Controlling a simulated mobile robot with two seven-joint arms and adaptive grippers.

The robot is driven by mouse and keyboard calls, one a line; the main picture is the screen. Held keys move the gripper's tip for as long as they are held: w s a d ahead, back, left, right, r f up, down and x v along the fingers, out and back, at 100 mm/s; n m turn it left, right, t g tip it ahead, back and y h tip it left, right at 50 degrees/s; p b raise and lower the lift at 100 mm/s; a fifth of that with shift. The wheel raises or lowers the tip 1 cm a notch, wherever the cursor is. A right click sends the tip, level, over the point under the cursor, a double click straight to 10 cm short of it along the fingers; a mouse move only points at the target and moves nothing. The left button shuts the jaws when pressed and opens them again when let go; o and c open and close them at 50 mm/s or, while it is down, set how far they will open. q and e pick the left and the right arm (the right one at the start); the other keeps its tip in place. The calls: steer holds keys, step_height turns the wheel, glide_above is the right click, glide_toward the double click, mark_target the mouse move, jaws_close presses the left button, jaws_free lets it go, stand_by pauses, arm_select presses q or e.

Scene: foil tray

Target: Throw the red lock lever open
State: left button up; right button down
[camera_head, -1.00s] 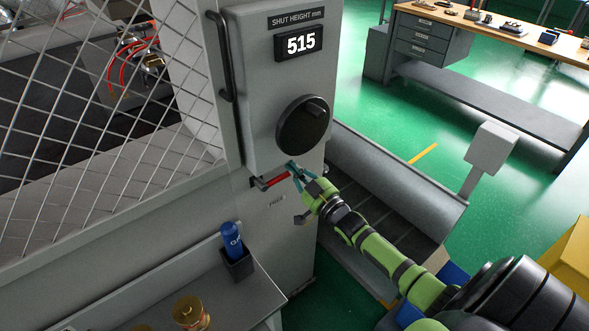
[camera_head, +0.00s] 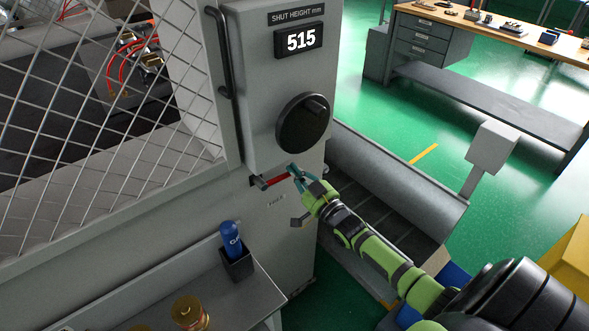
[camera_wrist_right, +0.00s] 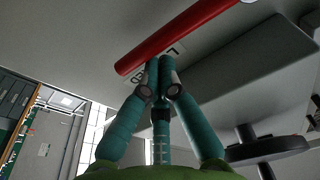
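The red lock lever (camera_head: 278,180) lies nearly level on the grey press housing, below the black dial. In the right wrist view the lever (camera_wrist_right: 180,36) crosses the top as a long red bar, partly covering a printed label. My right gripper (camera_head: 294,171) is at the lever's right end. Its teal fingers (camera_wrist_right: 158,68) are drawn together, with their tips at the lever's lower edge. No lever shows between them; whether they touch it I cannot tell. My left gripper is out of view.
The black dial (camera_head: 303,123) and the 515 display (camera_head: 299,40) are above the lever. A wire mesh guard (camera_head: 80,130) stands to the left. Below are a shelf (camera_head: 225,290) and a blue bottle (camera_head: 231,238) in a holder. A grey chute (camera_head: 395,180) is to the right.

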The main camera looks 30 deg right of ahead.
steer(key=shift+s+a+f+m+g+h+b, duration=0.1)
steer(key=shift+a+f+m+g+h+b, duration=0.45)
steer(key=shift+f+m, duration=1.6)
steer(key=shift+s+a+f+m+t+h+b, duration=0.15)
steer(key=shift+a+f+m+b, duration=0.8)
steer(key=shift+m, duration=2.15)
steer(key=shift+w+a+f+m+g+h+b, duration=0.1)
steer(key=shift+a+f+m+g+h+b, duration=0.3)
steer(key=shift+a+f+m, duration=1.65)
steer(key=shift+d+r+m, duration=0.2)
steer(key=shift+d+m, duration=0.15)
steer(key=shift+d, duration=0.15)
steer(key=shift+d+r+m, duration=0.2)
steer(key=shift+d+m, duration=0.15)
steer(key=shift+d, duration=0.1)
steer(key=shift+s, duration=0.15)
